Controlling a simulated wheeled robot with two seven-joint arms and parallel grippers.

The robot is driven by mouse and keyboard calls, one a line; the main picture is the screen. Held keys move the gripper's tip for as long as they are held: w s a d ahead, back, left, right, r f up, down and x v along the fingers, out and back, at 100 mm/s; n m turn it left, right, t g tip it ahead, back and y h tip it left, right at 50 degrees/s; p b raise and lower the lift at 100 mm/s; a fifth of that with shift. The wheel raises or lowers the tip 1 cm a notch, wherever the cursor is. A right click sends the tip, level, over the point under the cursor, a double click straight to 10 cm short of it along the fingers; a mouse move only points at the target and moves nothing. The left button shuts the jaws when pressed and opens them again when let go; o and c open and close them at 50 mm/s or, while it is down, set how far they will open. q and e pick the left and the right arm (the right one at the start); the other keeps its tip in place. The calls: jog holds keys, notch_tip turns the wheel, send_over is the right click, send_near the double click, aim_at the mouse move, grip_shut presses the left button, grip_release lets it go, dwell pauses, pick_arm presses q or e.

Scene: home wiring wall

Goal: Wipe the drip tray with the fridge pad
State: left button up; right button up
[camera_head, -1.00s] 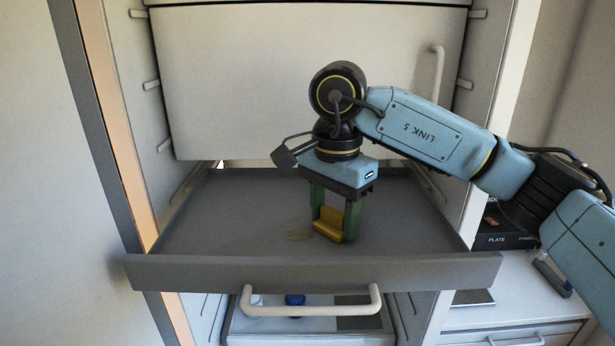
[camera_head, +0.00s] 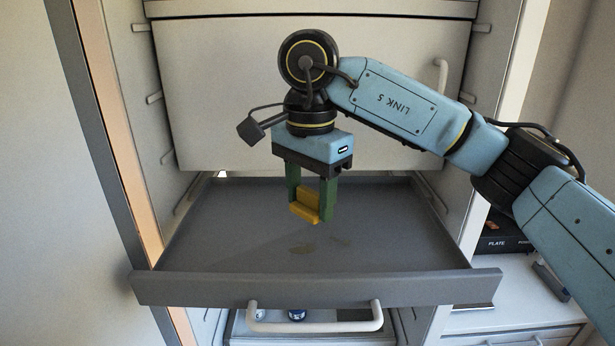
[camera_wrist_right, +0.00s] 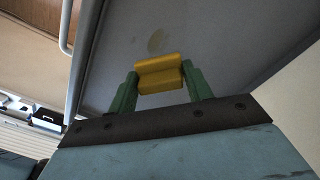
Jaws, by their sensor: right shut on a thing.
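The drip tray (camera_head: 400,288) is a wide grey pulled-out tray with a raised front lip. Faint brownish stains (camera_head: 303,249) mark its floor near the middle, and one stain also shows in the wrist view (camera_wrist_right: 157,41). My right gripper (camera_head: 308,203) has green fingers shut on the yellow fridge pad (camera_head: 304,208). The pad also shows between the fingers in the wrist view (camera_wrist_right: 160,75). The pad is over the tray, behind the stains in the head view, and looks raised off the floor. My left gripper is not in view.
A large pale drawer front (camera_head: 300,90) stands right behind my right gripper. Fridge side walls flank the tray. A white counter (camera_head: 500,310) is at the right.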

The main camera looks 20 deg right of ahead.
jog(key=shift+r+p, duration=0.5)
jog(key=shift+r, duration=0.6)
